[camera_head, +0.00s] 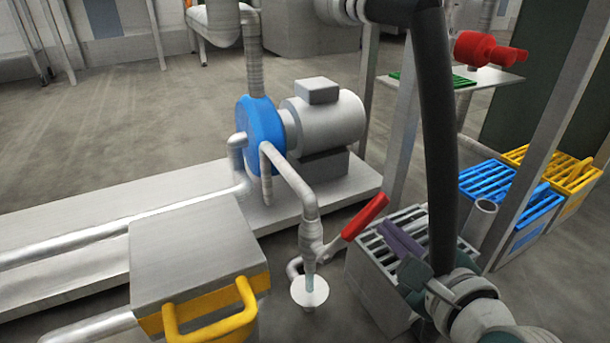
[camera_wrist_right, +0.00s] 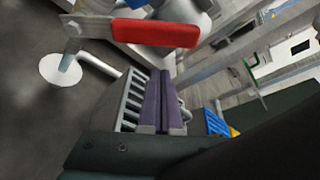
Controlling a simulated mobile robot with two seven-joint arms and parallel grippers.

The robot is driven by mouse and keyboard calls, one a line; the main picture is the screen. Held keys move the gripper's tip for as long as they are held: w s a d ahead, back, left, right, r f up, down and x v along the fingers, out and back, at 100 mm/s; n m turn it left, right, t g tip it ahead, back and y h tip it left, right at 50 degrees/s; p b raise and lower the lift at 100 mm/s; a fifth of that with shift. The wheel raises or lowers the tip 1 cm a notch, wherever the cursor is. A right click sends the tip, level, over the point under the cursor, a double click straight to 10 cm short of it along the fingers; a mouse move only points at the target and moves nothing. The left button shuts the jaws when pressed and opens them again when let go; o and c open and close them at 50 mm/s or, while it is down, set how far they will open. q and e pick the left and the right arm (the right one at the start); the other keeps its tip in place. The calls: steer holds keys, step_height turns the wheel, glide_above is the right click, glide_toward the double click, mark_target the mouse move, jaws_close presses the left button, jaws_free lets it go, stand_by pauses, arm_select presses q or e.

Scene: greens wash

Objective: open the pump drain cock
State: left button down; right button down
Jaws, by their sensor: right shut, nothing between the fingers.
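The drain cock (camera_head: 311,238) sits at the lower end of the grey pipe coming down from the blue pump (camera_head: 262,125). Its red lever (camera_head: 365,215) slants up to the right from the cock body. The lever also shows in the right wrist view (camera_wrist_right: 155,33), just beyond my fingers. A pale blue streak, like water, runs from the outlet into a white funnel (camera_head: 310,293). My right gripper (camera_head: 395,238), with purple fingers, is shut and empty. It is to the right of and below the lever, apart from it. My left gripper is not seen.
A grey slatted crate (camera_head: 362,272) stands beneath my right gripper. Blue (camera_head: 520,225) and yellow (camera_head: 560,168) slatted crates are at the right. A grey box with yellow handles (camera_head: 190,250) stands front left. Upright posts rise behind my right arm.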

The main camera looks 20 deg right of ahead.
mark_target(353, 230)
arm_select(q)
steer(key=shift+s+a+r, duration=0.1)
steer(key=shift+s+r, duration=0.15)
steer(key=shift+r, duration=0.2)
arm_select(e)
steer(key=shift+s+a+r, duration=0.25)
steer(key=shift+a+r, duration=0.25)
steer(key=shift+r, duration=0.05)
steer(key=shift+s+a+r, duration=0.2)
steer(key=shift+a+r, duration=0.3)
steer(key=shift+r, duration=0.05)
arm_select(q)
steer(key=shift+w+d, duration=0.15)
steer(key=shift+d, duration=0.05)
arm_select(e)
steer(key=shift+w+d, duration=0.1)
steer(key=shift+w, duration=0.05)
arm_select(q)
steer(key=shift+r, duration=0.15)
arm_select(e)
steer(key=shift+r, duration=0.15)
